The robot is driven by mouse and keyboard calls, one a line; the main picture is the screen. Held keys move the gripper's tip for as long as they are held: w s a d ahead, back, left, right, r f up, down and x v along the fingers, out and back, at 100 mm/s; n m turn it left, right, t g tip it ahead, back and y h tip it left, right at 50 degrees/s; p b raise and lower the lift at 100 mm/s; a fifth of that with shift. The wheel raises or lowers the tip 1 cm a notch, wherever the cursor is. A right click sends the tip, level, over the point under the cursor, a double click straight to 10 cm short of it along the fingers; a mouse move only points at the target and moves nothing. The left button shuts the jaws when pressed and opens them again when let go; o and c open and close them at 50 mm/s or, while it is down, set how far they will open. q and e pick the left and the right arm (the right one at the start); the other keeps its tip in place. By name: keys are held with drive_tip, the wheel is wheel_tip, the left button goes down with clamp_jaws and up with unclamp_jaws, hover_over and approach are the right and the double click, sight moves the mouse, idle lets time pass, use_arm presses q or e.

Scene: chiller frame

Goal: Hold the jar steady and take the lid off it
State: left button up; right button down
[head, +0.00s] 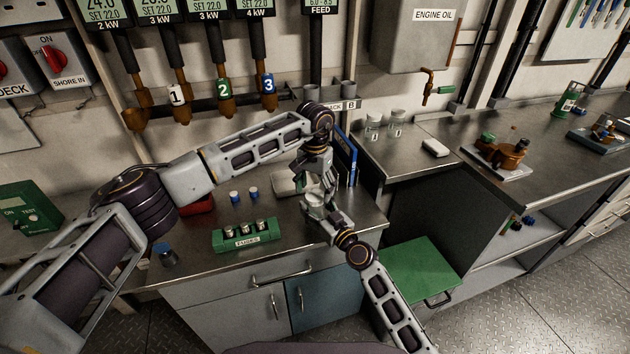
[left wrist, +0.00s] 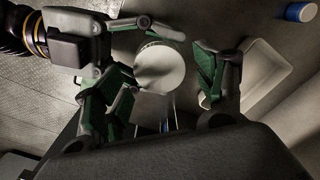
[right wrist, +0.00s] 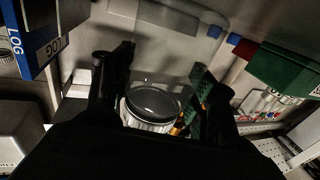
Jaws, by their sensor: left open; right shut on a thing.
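The jar (head: 315,207) is pale and small, held just above the bench's right part. My right gripper (head: 331,222) is shut on it from the front right. In the left wrist view the white round lid (left wrist: 160,68) faces the camera and partly hides the jar. My left gripper (head: 318,178) is above the jar, fingers open. In the left wrist view its fingers (left wrist: 170,85) stand on either side of the lid, with a clear gap on the right. The right wrist view shows a round grey face with a ribbed rim (right wrist: 152,108) between my right fingers (right wrist: 160,95).
A pale tray (head: 287,186) lies behind the jar. A green fuse holder (head: 246,238) and two blue-capped pieces (head: 243,195) are to the left. Blue log binders (head: 347,160) stand close on the right. Two clear jars (head: 384,128) are on the side counter.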

use_arm(q)
drive_tip(key=shift+f, duration=0.75)
drive_tip(key=c, duration=1.1)
drive_tip(key=shift+n, duration=0.3)
